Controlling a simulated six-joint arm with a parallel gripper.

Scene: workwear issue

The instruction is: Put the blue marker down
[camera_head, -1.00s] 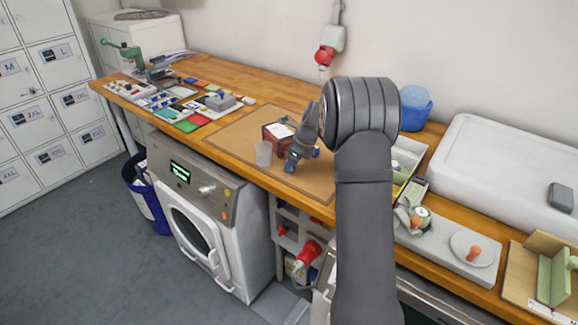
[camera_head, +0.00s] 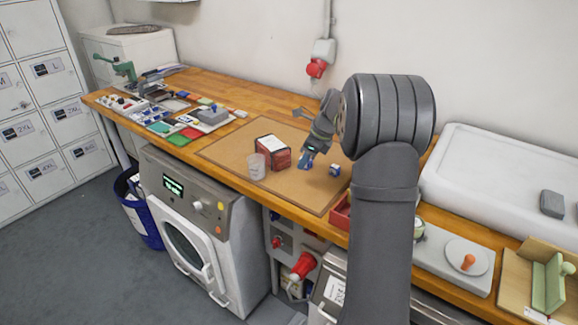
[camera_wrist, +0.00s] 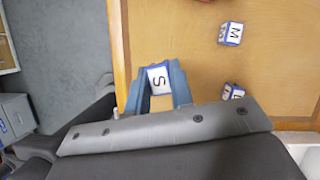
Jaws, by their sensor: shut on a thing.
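The blue marker (camera_wrist: 158,79) is a small block with a white face lettered S and blue edges. My gripper (camera_wrist: 158,72) is shut on it, one finger on each side, in the wrist view. In the head view my gripper (camera_head: 306,162) is over the brown mat (camera_head: 225,152), right of the red box. The fingers hide most of the marker there, and I cannot tell whether it touches the mat. Another blue-and-white block (camera_head: 335,170) stands just to the right. The wrist view shows two such blocks, one lettered M (camera_wrist: 231,33) and one partly cut by my gripper (camera_wrist: 232,92).
A red box (camera_head: 272,152) and a clear cup (camera_head: 256,166) stand on the mat to the left. A red tray (camera_head: 340,214) lies to the right, partly behind my arm. The bench's front edge (camera_wrist: 121,45) runs close to my gripper. The mat's left part is bare.

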